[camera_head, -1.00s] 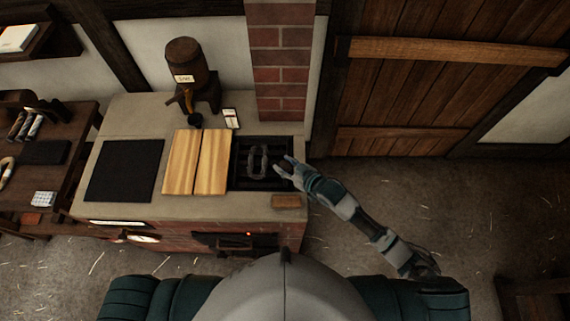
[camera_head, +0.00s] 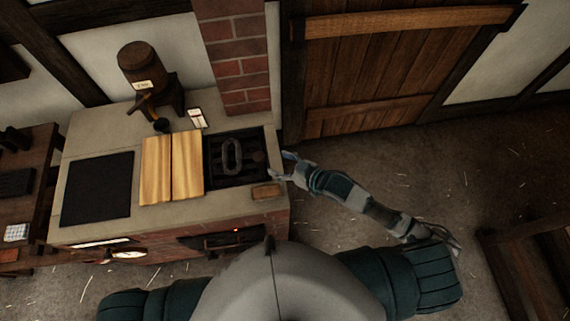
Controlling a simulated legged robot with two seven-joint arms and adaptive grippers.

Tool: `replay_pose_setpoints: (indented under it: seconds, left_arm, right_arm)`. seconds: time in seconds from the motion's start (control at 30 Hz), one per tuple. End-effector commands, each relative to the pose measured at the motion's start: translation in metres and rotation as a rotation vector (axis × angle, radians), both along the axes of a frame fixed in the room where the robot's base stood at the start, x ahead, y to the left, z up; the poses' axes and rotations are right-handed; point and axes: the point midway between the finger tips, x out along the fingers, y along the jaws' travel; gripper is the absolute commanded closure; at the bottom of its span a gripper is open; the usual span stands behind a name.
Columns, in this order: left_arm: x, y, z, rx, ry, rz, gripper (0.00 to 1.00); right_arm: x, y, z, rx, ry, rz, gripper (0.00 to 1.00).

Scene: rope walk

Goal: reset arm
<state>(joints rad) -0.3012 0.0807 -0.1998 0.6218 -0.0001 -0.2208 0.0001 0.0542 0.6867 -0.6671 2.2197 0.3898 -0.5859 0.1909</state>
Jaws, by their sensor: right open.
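My right arm reaches out from the lower right. My right gripper (camera_head: 283,167) is open and empty, just off the right edge of the stone-topped stove counter (camera_head: 110,135). It is beside a black grate (camera_head: 215,172) set in the counter. A dark grey oblong ring (camera_head: 232,154) sits on the grate, apart from the gripper. My left gripper is not in view; only my left shoulder shows at the bottom.
Two pale wooden boards (camera_head: 172,168) and a black plate (camera_head: 97,189) lie on the counter. A small wooden block (camera_head: 266,191) is at its front right corner. A barrel with a tap (camera_head: 143,70) stands at the back. Floor right of the counter is open, with a wooden frame (camera_head: 530,255) at far right.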

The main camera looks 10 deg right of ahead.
Motion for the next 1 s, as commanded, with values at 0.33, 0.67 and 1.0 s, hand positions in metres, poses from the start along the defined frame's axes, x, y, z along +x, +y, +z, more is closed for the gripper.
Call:
replay_pose_setpoints:
  seconds: [0.33,0.67,1.0]
  left_arm:
    - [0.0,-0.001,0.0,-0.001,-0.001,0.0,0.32]
    - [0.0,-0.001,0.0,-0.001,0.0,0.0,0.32]
    - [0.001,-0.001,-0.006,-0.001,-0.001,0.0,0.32]
  right_arm:
    - [-0.013,-0.013,0.008,0.0,-0.001,0.0,0.32]
    - [-0.013,-0.013,0.008,-0.001,-0.001,0.0,0.32]
    - [0.018,-0.041,-0.055,-0.044,0.046,-0.111,0.32]
